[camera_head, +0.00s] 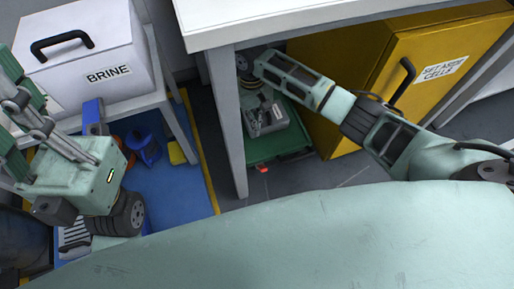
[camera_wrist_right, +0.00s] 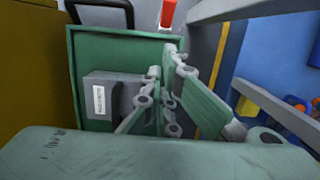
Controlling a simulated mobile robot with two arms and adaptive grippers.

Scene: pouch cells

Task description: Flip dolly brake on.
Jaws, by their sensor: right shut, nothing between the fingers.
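The green dolly (camera_head: 280,150) stands on the floor under the white table, with a grey box (camera_head: 265,117) on it. Its small red brake pedal (camera_head: 263,170) sticks out at the front edge. In the right wrist view, the red pedal (camera_wrist_right: 167,13) shows at the top, past the dolly's rim (camera_wrist_right: 110,32). My right gripper (camera_wrist_right: 163,62) is shut and empty over the dolly beside the box, its tips pointing towards the pedal and apart from it in the picture. My left gripper's body (camera_head: 85,165) is at the left; its fingertips are cut off.
The white table (camera_head: 300,18) and its leg (camera_head: 228,125) stand close to my right arm. A yellow cabinet (camera_head: 375,75) is on the right. A BRINE box (camera_head: 85,60) sits on a stand at the left, above a blue mat (camera_head: 185,195). Grey floor is free in front of the dolly.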

